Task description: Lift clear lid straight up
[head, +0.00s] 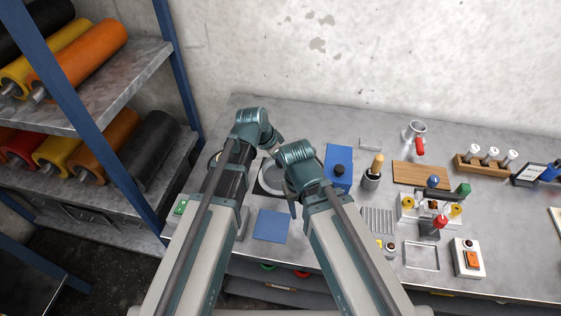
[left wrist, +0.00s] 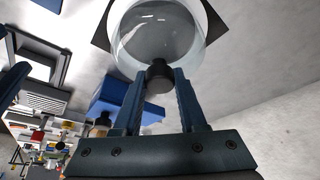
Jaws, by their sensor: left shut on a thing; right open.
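The clear lid (left wrist: 158,32) is a round, see-through dome with a dark knob (left wrist: 159,76), in the left wrist view. My left gripper (left wrist: 158,84) is shut on that knob. Behind the lid is a dark square pad (left wrist: 101,28). In the head view a round, pale dish-like thing on a dark base (head: 268,178) shows between my arms, partly covered by the right wrist. I cannot tell whether the lid touches what is under it. My right gripper (head: 293,207) is open and looks empty, mostly hidden behind its own arm.
A blue box with a dark knob (head: 338,168) stands close on the right, with a wood-handled tool in a dark cup (head: 372,172) beyond it. A blue mat (head: 272,225) lies in front. A shelf of rolls (head: 100,60) stands left. The bench's back strip is mostly clear.

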